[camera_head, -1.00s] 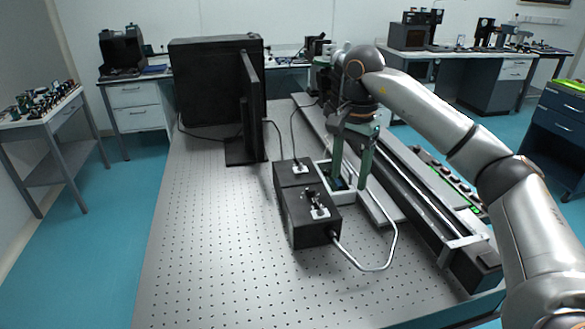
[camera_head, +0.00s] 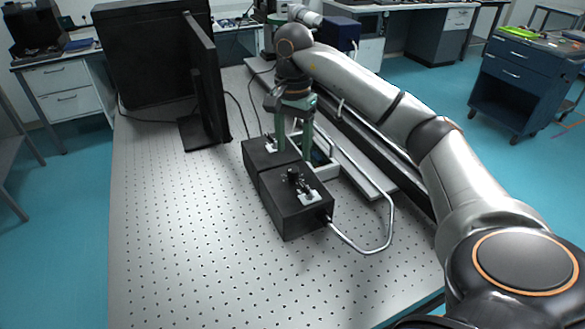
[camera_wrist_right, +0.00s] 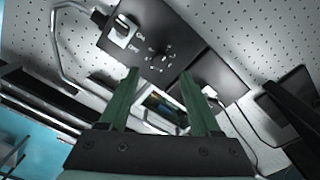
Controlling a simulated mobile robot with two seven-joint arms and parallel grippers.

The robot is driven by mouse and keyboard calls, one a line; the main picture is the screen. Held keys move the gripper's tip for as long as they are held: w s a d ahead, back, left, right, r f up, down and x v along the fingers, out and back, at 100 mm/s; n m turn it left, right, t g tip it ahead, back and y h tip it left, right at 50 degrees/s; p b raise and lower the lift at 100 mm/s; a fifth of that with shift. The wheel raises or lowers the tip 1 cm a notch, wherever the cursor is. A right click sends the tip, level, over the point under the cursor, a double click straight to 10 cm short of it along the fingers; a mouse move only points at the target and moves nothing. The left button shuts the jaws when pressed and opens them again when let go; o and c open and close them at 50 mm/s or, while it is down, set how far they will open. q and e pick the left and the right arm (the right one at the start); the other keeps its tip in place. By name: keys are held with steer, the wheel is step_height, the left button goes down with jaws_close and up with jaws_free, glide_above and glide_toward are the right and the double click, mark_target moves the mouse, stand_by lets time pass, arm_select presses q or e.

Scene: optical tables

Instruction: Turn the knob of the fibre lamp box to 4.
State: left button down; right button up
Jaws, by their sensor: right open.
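The fibre lamp box is a black box (camera_head: 292,222) on the perforated table, with a bent silvery light guide leaving its front right. Its small dark knob (camera_head: 292,177) is on top, beside a white switch plate (camera_head: 309,197). In the right wrist view the knob (camera_wrist_right: 160,58) sits among white dial marks, close to the switch (camera_wrist_right: 122,30) marked ON and OFF. I cannot read the knob's setting. My right gripper (camera_head: 292,149) points down behind the knob, with green fingers apart. In the wrist view the gripper (camera_wrist_right: 160,75) is empty, its tips apart from the knob. My left gripper is out of view.
A second black box (camera_head: 262,156) adjoins the lamp box at the back. A white-rimmed tray (camera_head: 325,170) and a long rail lie to the right. A black upright panel (camera_head: 207,85) stands back left. The table's front left is clear.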

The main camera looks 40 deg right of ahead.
mark_target(293, 169)
step_height(293, 169, down, 6)
stand_by(0.5)
jaws_close()
stand_by(0.3)
